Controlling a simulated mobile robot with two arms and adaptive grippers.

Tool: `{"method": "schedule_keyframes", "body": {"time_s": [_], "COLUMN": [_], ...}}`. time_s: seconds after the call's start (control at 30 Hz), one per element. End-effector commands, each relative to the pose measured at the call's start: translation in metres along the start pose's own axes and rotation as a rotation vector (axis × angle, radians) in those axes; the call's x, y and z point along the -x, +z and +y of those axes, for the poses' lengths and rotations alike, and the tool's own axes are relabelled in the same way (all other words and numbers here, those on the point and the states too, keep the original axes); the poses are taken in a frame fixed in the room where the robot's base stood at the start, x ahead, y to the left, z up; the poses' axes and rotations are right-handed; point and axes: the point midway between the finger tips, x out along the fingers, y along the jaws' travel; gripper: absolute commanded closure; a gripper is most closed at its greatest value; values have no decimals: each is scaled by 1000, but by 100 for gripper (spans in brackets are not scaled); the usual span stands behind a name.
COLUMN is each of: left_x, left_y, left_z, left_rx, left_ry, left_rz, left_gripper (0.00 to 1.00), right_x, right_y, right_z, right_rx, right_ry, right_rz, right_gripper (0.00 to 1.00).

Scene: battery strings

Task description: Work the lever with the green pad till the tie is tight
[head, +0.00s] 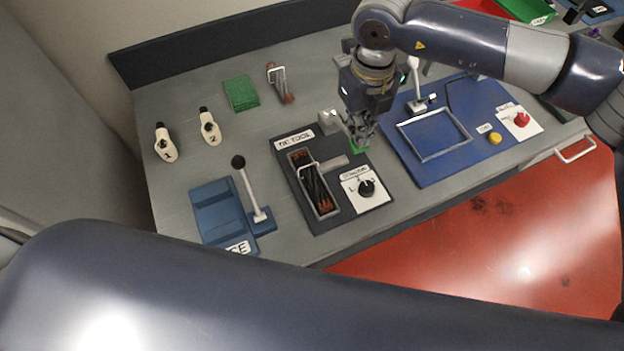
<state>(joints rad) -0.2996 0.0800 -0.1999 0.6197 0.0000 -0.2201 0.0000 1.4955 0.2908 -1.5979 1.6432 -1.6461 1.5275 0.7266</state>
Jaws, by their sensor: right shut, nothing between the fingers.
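The tie tool station is a dark plate (326,220) with a label reading roughly "TIE TOOL" (295,140). At its far right edge a small green pad (356,148) shows just under my right gripper (363,138). The fingers are shut and empty, and they hide part of the pad and its lever. I cannot tell whether they touch the pad. A light grey block (330,122) stands just left of the gripper. The tie itself I cannot make out. My left arm crosses the bottom of the view, and its gripper is out of view.
On the plate are a wire-framed holder with dark bundles (315,185) and a black knob (367,187). Left stands a blue press with a black-knobbed lever (245,180). Right lies a blue board (460,160) with a metal frame. A green stack (241,93) lies behind.

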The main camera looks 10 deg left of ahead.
Motion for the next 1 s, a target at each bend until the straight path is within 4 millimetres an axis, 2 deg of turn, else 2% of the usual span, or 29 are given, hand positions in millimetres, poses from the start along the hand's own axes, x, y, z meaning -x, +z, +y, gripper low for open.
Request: {"method": "schedule_keyframes", "body": {"time_s": [0.9,1.0], "left_x": [-43,-40], "left_y": [4,4], "left_z": [1,1], "left_rx": [0,0], "left_ry": [0,0], "left_rz": [1,1], "left_gripper": [55,55], "right_x": [-44,-41], "right_y": [-5,-5], "right_z": [0,0], "right_rx": [0,-1], "right_ry": [0,0], "right_rz": [0,0], "right_gripper": [100,100]}}
